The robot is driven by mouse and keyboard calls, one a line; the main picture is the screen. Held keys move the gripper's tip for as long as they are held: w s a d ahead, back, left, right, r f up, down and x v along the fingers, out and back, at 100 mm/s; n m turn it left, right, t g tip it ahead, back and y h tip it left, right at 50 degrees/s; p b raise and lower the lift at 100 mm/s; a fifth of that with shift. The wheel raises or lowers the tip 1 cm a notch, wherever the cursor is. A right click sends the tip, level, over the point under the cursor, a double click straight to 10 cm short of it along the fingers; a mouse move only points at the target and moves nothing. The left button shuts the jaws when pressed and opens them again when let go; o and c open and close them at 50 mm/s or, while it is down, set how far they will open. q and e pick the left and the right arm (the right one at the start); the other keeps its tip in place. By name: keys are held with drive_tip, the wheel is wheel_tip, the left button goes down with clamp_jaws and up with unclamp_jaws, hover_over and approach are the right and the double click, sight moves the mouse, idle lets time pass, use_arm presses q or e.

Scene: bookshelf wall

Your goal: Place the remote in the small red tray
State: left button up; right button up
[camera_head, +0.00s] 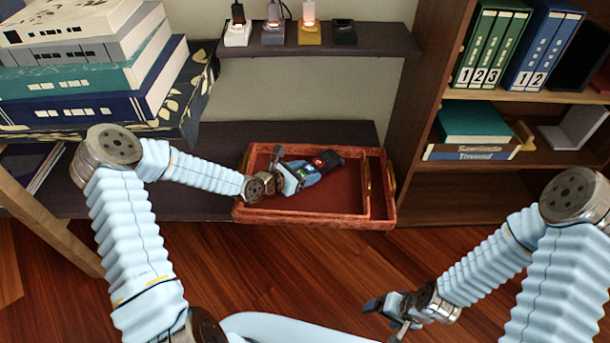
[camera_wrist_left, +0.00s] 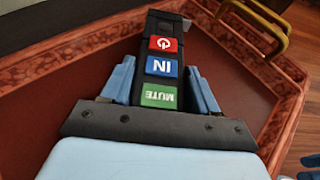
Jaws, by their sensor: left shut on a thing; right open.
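The remote (camera_head: 327,159) is dark with red, blue and green buttons; the buttons also show on the remote in the left wrist view (camera_wrist_left: 162,68). My left gripper (camera_head: 307,172) is shut on the remote, with one finger on each side of it. The gripper and remote are over the small red tray (camera_head: 300,214), inside its outline. I cannot tell whether the remote touches the tray floor. The small tray sits in or on a larger red tray (camera_head: 385,213). My right gripper (camera_head: 384,309) is open and empty, low in front of the shelf.
The trays stand on a dark low shelf (camera_head: 228,145). A stack of books (camera_head: 75,80) is on the left. A small upper shelf (camera_head: 320,42) holds several small devices. A bookcase (camera_head: 418,120) with binders stands right. The wooden floor (camera_head: 300,270) in front is open.

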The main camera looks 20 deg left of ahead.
use_arm(q)
drive_tip(key=shift+f, duration=0.5)
drive_tip(key=shift+f, duration=0.1)
drive_tip(key=o, duration=1.1)
drive_tip(key=shift+f, duration=0.1)
drive_tip(key=shift+o, duration=0.2)
drive_tip(key=shift+r, duration=0.3)
drive_tip(key=p+v, duration=0.1)
drive_tip(key=v, duration=1.1)
drive_tip(key=shift+f, duration=0.15)
